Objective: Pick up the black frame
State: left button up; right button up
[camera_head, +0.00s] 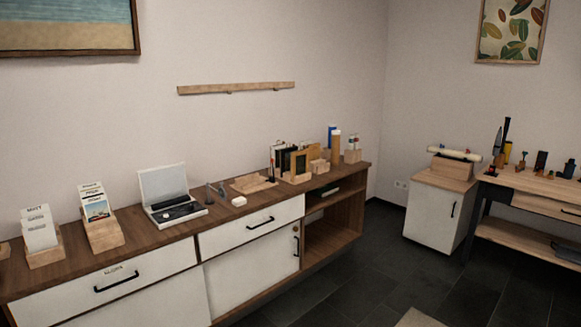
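A dark, upright, frame-like object (281,160) stands among a cluster of items towards the right end of the long wooden-topped cabinet (140,240). Next to it, on its right, stands a wood-edged panel with a dark centre (300,164). The objects there overlap and are small, so I cannot tell for sure which one is the black frame. Neither of my grippers shows in this view.
The cabinet top also holds card holders (100,225), an open white case (168,194) and a wooden tray (252,184). A small white cabinet (437,212) and a workbench (535,185) stand at the right. Dark tiled floor (380,265) lies clear between.

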aim_at(284, 154)
jog(key=i+z, duration=0.15)
jog(key=i, duration=0.5)
jog(key=i+z, duration=0.15)
jog(key=i, duration=0.55)
jog(key=i+j+z, duration=0.15)
jog(key=i, duration=0.5)
jog(key=j, duration=0.1)
